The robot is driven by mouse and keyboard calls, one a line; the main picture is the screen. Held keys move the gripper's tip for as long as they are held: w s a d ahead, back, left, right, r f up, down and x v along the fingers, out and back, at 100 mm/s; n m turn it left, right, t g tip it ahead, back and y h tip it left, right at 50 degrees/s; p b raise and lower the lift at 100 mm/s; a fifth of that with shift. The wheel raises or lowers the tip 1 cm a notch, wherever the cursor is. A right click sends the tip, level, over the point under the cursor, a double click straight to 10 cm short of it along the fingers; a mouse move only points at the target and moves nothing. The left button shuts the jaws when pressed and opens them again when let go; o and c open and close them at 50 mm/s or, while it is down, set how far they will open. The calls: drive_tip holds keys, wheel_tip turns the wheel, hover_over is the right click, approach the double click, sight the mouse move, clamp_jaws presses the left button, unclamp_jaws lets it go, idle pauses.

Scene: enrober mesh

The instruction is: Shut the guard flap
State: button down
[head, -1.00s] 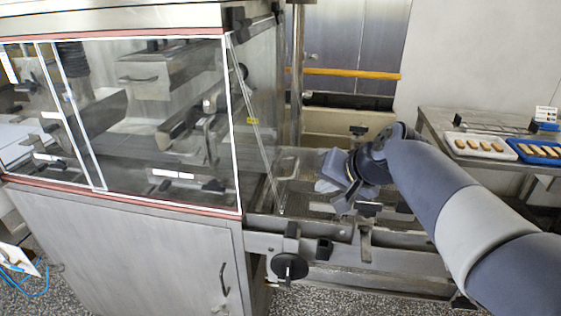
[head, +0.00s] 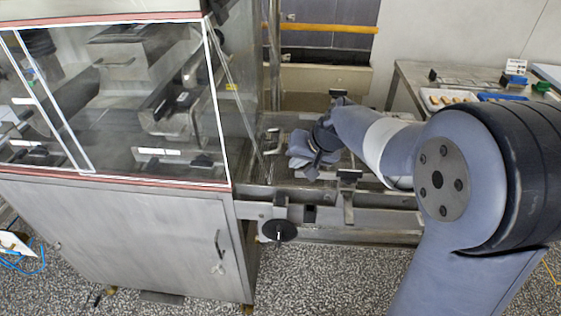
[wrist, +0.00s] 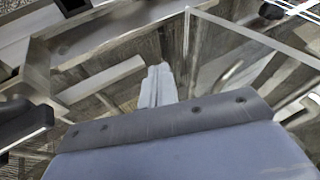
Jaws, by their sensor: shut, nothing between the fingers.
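The guard flap (head: 239,108) is a clear panel at the right end of the machine's glazed enclosure. It hangs at a slant, its lower edge standing out over the conveyor end. A metal bar handle (head: 273,141) shows near its lower edge. In the wrist view a clear panel with pale edges, probably the flap (wrist: 240,34), shows at upper right. My gripper (head: 297,166) is shut and empty, low over the conveyor, just right of the flap. Its fingertips also show in the wrist view (wrist: 158,78). I cannot tell whether it touches the flap.
The glazed enclosure (head: 130,100) stands on a steel cabinet (head: 130,235) at left. The conveyor frame (head: 350,217) with a black hand knob (head: 279,230) runs to the right. A table with trays (head: 445,98) stands at back right.

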drive_tip(key=shift+w+a+f+p, duration=0.1)
drive_tip(key=shift+a+f+p, duration=0.15)
drive_tip(key=shift+a, duration=0.45)
drive_tip(key=shift+w+a+f+p, duration=0.1)
drive_tip(key=shift+a+f+p, duration=0.15)
drive_tip(key=shift+a, duration=0.45)
drive_tip(key=shift+a+f+p, duration=0.15)
drive_tip(key=shift+a+f, duration=0.15)
drive_tip(key=shift+a, duration=0.4)
drive_tip(key=shift+a+f+b, duration=0.15)
drive_tip(key=shift+a+b, duration=0.05)
drive_tip(key=shift+b, duration=0.1)
drive_tip(key=a+y+b, duration=0.1)
drive_tip(key=a+b, duration=0.1)
drive_tip(key=a, duration=0.1)
drive_tip(key=a+f+y+b, duration=0.1)
drive_tip(key=a+b, duration=0.4)
drive_tip(key=a, duration=0.1)
drive_tip(key=shift+w+f+m+y+b, duration=0.2)
drive_tip(key=shift+m+y+b, duration=0.1)
drive_tip(key=shift+y+b, duration=0.1)
drive_tip(key=shift+s+a+r, duration=0.1)
drive_tip(key=shift+a+r, duration=0.05)
drive_tip(key=shift+r, duration=0.1)
